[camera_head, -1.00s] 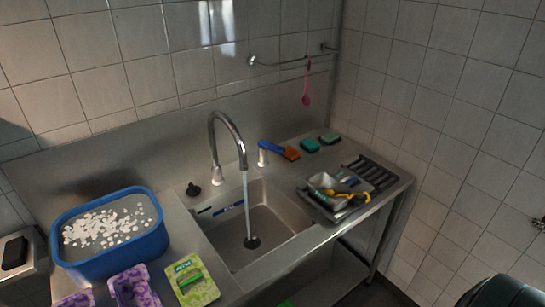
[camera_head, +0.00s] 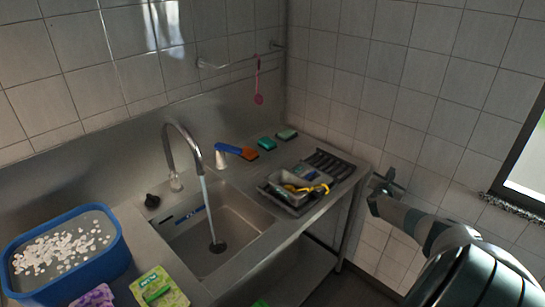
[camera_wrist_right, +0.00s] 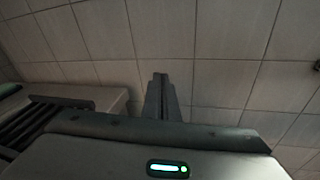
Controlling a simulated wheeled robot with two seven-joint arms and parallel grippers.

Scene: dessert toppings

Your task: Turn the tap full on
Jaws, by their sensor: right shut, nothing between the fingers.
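The chrome tap (camera_head: 184,140) has a tall curved spout over the steel sink (camera_head: 235,222). A stream of water (camera_head: 209,210) runs from it to the drain. A small black knob (camera_head: 152,201) sits on the counter left of the tap's base, and a pale upright post (camera_head: 221,160) stands to its right. I cannot tell which one works the tap. My right gripper (camera_head: 384,182) is shut and empty, right of the drying rack and well away from the tap. Its closed fingers also show in the right wrist view (camera_wrist_right: 160,90). My left gripper is not in view.
A blue tub (camera_head: 75,275) of water with white pieces stands at left. A green packet (camera_head: 158,287) lies by the sink. A drying rack (camera_head: 300,195) with utensils fills the counter's right end. Sponges (camera_head: 267,144) and a blue-handled brush (camera_head: 235,151) lie behind the sink.

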